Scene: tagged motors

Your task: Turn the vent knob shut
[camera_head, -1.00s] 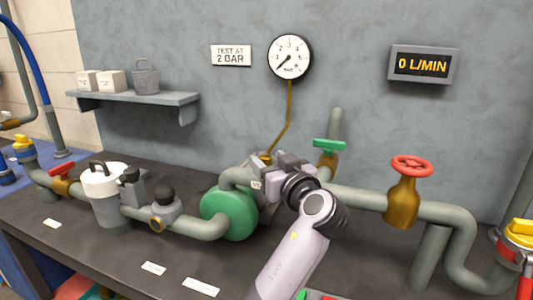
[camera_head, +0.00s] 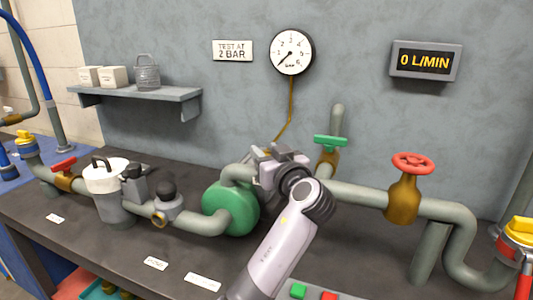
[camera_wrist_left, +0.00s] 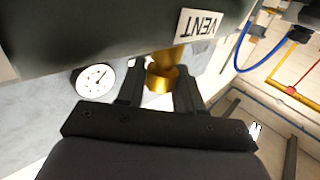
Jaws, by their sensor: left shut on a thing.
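The brass vent knob (camera_wrist_left: 162,78) shows in the left wrist view, just under a pipe with a white VENT label (camera_wrist_left: 201,24). My left gripper (camera_wrist_left: 159,88) has one dark finger on each side of the knob and is shut on it. In the head view my left gripper (camera_head: 280,156) is above and behind the green pump (camera_head: 232,208); the gripper and wrist hide the knob there. My right gripper is not in view.
A pressure gauge (camera_head: 291,52) hangs on the wall, its needle low. A display (camera_head: 425,62) reads 0 L/MIN. A green-handled valve (camera_head: 330,142) stands close right of my gripper, and a red-wheeled valve (camera_head: 404,196) farther right. Pipes crowd the bench.

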